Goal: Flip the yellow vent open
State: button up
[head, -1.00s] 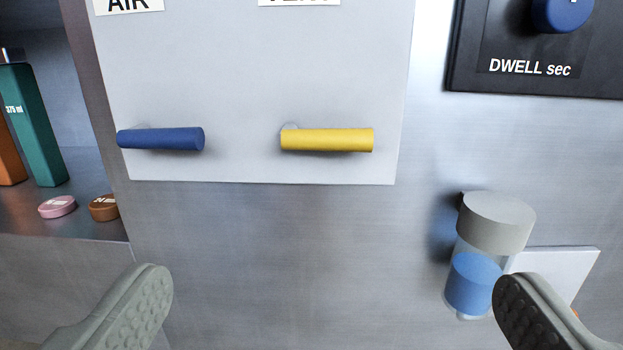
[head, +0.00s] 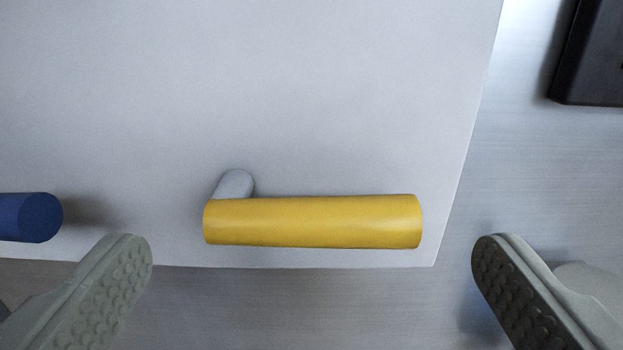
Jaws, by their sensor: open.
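The yellow vent lever (head: 313,222) lies horizontal on a pale panel. A short grey pivot stub (head: 235,185) shows at its left end, and its free end points right. My gripper (head: 312,255) is open, one finger to the left of the lever and one to the right, with the lever across the gap a little above the fingertips in the picture. Neither finger appears to touch the lever. The vent label is out of view.
A blue lever (head: 30,217) ends close to my left finger, at the left edge. The pale panel (head: 300,90) is bare above the yellow lever. A black box (head: 592,60) sits at the upper right on the brushed metal face.

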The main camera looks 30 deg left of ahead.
aim_at(311, 202)
jog(key=shift+x, duration=1.15)
jog(key=shift+c, duration=0.4)
jog(key=c, duration=1.1)
jog(key=shift+o, duration=0.2)
